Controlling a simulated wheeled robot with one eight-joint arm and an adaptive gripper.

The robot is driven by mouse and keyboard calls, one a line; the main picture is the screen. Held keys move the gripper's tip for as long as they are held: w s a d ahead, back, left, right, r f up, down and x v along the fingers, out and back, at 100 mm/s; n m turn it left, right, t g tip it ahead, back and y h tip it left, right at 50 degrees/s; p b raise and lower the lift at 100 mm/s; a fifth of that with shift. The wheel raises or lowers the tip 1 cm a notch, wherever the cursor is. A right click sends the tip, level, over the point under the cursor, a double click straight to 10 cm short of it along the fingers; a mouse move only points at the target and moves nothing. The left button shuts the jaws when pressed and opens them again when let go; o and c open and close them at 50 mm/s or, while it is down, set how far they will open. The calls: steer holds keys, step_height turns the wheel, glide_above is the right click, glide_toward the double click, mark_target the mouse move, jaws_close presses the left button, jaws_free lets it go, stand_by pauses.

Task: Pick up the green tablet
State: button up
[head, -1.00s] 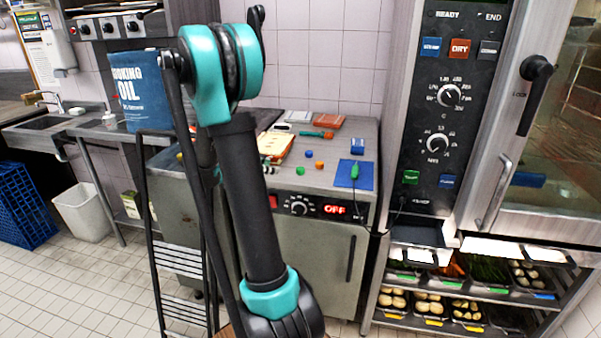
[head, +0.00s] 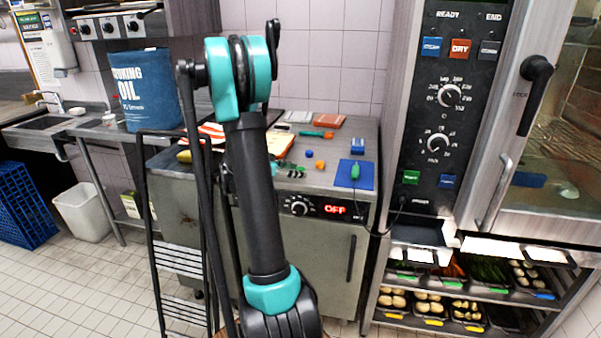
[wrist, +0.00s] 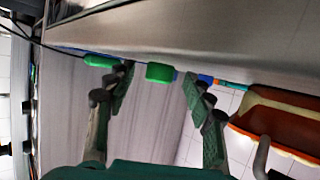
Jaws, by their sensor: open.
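The green tablet (wrist: 160,72) is a short, rounded green piece on the steel worktop. In the wrist view it shows between the fingertips of my gripper (wrist: 160,88), a little beyond them, with gaps on both sides. My gripper is open and empty, one finger on each side. In the head view the fingers (head: 287,168) show small and dark over the worktop beside my arm. I cannot clearly separate the tablet from them there.
A tall oven (head: 460,120) stands at the right. An orange-and-cream item (wrist: 275,125) is right of my gripper in the wrist view.

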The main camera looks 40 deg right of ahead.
steer(key=c, duration=1.1)
steer(key=shift+r, duration=0.15)
